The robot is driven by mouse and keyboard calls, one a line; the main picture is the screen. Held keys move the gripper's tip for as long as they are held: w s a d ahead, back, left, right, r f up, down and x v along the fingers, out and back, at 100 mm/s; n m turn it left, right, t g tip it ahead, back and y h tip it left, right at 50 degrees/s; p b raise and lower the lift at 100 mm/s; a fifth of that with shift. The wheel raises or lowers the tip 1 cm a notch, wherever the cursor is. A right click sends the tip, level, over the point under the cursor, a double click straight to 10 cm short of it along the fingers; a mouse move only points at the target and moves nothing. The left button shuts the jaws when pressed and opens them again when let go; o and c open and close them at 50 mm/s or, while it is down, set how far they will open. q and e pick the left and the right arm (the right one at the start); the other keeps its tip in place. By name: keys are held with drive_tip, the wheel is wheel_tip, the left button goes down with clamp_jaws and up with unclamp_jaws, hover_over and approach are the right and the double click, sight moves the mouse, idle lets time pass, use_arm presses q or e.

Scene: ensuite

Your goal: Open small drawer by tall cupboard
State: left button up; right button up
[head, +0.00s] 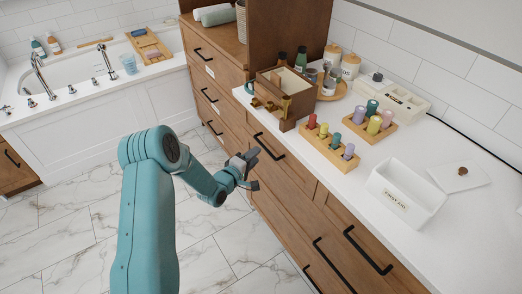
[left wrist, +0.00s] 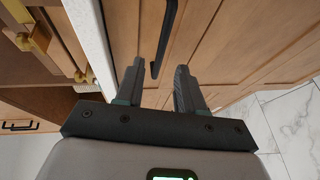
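The small drawer (head: 288,164) is a wooden front under the white counter, beside the tall cupboard (head: 222,72). It looks shut. Its black bar handle (head: 269,147) also shows in the left wrist view (left wrist: 166,38). My left gripper (head: 252,169) is just left of this drawer front, a little below the handle in the head view. In the left wrist view my left gripper (left wrist: 160,78) has its two fingers apart, with the handle's near end ahead between the fingertips. I cannot tell whether they touch it. My right gripper is in neither view.
The white counter (head: 335,160) carries a wooden box (head: 283,83), bottle racks (head: 331,141) and a white first aid box (head: 405,194). More drawers with black handles (head: 368,250) lie to the right. A bathtub (head: 90,80) stands behind left. The marble floor (head: 70,225) is clear.

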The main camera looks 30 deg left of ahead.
use_arm(q)
drive_tip(key=w, duration=0.2)
drive_tip(key=w+f, duration=0.1)
drive_tip(key=w, duration=0.2)
clamp_jaws()
drive_tip(key=shift+s, duration=0.2)
